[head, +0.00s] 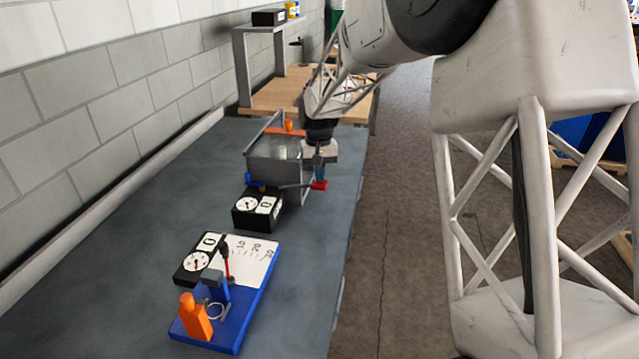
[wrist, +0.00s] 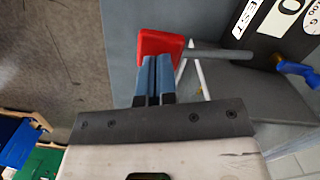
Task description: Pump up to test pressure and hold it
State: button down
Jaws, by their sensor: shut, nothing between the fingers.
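A grey metal box-shaped pump (head: 275,165) stands on the dark bench. Its lever (head: 292,186) runs to the right and ends in a red grip (head: 319,185). In the wrist view the red grip (wrist: 158,42) lies just past the fingertips, with the grey lever (wrist: 222,54) leading right. My gripper (wrist: 155,62) is shut and empty, its blue fingers overlapping the near edge of the grip; I cannot tell whether they touch. A black gauge box (head: 258,210) with a dial and a "0" label stands before the pump. A blue valve handle (wrist: 297,72) is beside it.
A blue stand (head: 225,325) with an orange part (head: 197,318), a scale card (head: 250,258) and another gauge box (head: 203,262) sits nearer. A block wall (head: 100,110) borders the bench on the left. A wooden table (head: 275,97) stands behind. The bench's right edge is close to the pump.

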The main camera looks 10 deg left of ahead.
aim_at(319, 186)
jog(key=shift+f, duration=2.15)
jog(key=w, duration=0.1)
jog(key=w+a+r, duration=0.1)
jog(key=shift+w+r, duration=0.3)
jog(key=shift+w, duration=0.1)
jog(key=shift+r, duration=0.15)
notch_tip(319, 186, up, 7)
jog(key=s, duration=0.1)
jog(key=shift+s+d+f, duration=0.15)
jog(key=shift+d+f, duration=0.05)
jog(key=shift+d, duration=0.05)
